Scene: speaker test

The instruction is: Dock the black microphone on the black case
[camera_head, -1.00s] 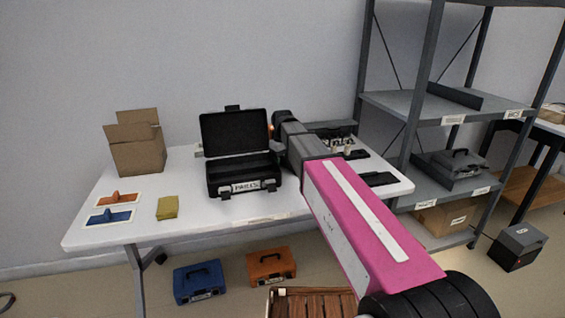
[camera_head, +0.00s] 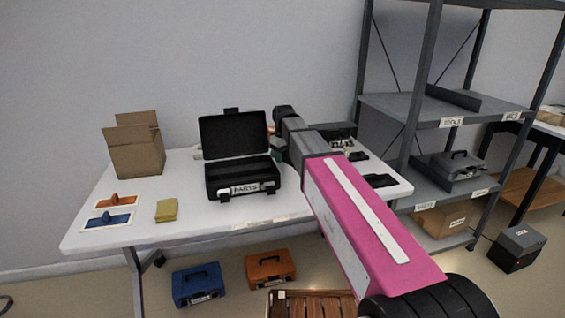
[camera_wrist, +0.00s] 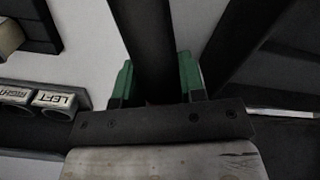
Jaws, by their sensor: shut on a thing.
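The black case (camera_head: 234,136) stands open on the white table in the head view, lid up and with a PARTS label on its front. My gripper (camera_wrist: 157,80) has green fingers, one on each side of a long dark piece (camera_wrist: 145,40) in the wrist view, and is shut on it. This piece is likely the black microphone; its ends are hidden or out of frame. In the head view my gripper shows only as a bit of green just right of the case, mostly behind my forearm. A dark shape (camera_wrist: 270,40) fills the wrist view's right side; I cannot tell what it is.
The white table (camera_head: 160,225) also holds a cardboard box (camera_head: 136,158), a yellow cloth (camera_head: 167,210), and orange (camera_head: 118,200) and blue (camera_head: 108,219) pieces on white plates. Dark gear labelled LEFT and RIGHT (camera_wrist: 45,100) lies left of my gripper. Grey shelving (camera_head: 440,110) stands at right.

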